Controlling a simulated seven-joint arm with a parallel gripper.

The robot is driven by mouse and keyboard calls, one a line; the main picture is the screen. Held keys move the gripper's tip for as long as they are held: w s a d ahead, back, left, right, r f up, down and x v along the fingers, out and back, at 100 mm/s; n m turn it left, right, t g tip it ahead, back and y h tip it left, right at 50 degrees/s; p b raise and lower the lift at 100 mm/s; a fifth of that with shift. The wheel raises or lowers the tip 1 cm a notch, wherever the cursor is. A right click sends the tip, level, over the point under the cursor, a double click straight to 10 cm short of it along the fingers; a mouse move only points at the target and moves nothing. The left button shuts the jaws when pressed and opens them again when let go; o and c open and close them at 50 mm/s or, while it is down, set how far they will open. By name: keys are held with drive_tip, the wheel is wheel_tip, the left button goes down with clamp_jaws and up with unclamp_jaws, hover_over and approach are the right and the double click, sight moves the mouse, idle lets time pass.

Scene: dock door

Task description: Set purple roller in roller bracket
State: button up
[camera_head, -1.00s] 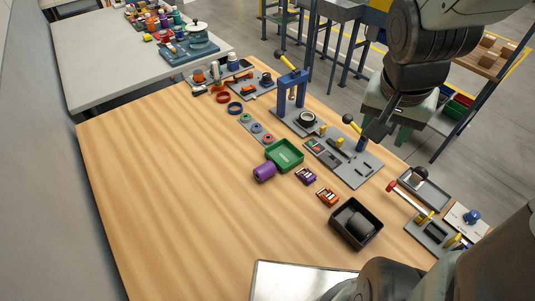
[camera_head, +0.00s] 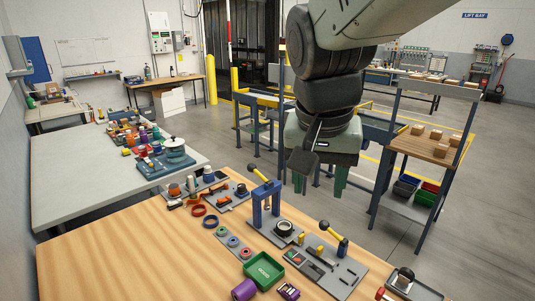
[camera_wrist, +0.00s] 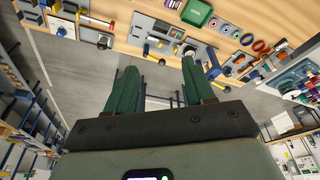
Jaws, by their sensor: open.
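The purple roller (camera_head: 244,290) lies on the wooden table at the bottom edge of the head view, beside the green tray (camera_head: 264,270). My gripper (camera_head: 319,182) has green fingers and hangs beyond the far side of the table, well away from both. In the wrist view my gripper (camera_wrist: 160,85) is open, with nothing between its fingers.
A blue press frame (camera_head: 266,206) and a grey fixture plate (camera_head: 330,267) with a black-knobbed lever stand along the table's far edge. Coloured rings (camera_head: 210,221) lie left of them. The left part of the wooden table (camera_head: 130,260) is clear.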

drive_tip(key=w+a+f+m+g, duration=0.2)
drive_tip(key=w+a+f, duration=0.3)
drive_tip(key=w+f, duration=0.15)
drive_tip(key=m+g+h, duration=0.2)
drive_tip(key=m+g, duration=0.1)
drive_tip(key=m, duration=0.2)
hover_over(242, 285)
drive_tip(key=w, duration=0.1)
drive_tip(key=f, duration=1.9)
drive_tip(key=a+f, duration=0.1)
drive_tip(key=f, duration=0.9)
drive_tip(key=shift+w, duration=0.2)
drive_tip(key=x, duration=0.5)
drive_tip(key=shift+s+a+f, duration=0.1)
drive_tip(key=shift+s+f, duration=0.2)
drive_tip(key=shift+f, duration=0.05)
drive_tip(key=c, duration=0.9)
